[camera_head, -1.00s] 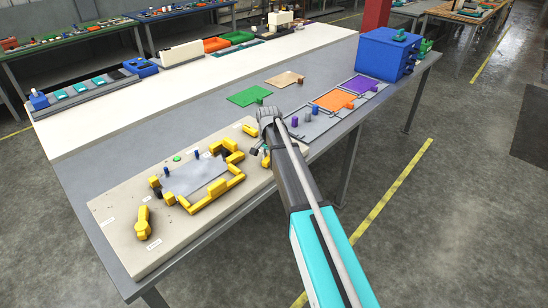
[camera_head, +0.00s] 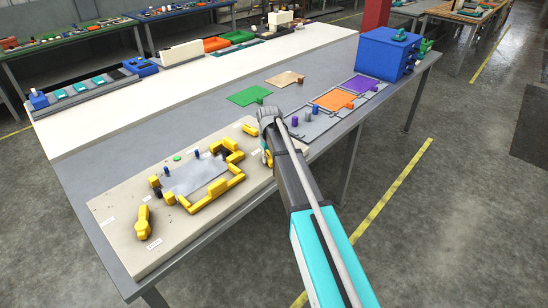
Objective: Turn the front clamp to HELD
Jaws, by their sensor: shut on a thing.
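A beige fixture board (camera_head: 120,245) lies on the near part of the table. It carries a grey sheet (camera_head: 195,176) framed by yellow blocks, and several yellow clamps. One yellow clamp (camera_head: 143,222) stands at the board's left end, and another yellow piece (camera_head: 249,130) is at its back right corner. A yellow clamp handle (camera_head: 265,156) shows at the board's right end, partly covered by my arm. My gripper (camera_head: 264,148) is down at this handle and shut on it; its fingers are mostly hidden. The small labels cannot be read.
Right of the board lies a grey tray strip (camera_head: 310,128) with small purple and grey pegs, an orange plate (camera_head: 334,100) and a purple plate (camera_head: 360,85). A green plate (camera_head: 248,96) lies behind. A blue box (camera_head: 385,55) stands at the far right.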

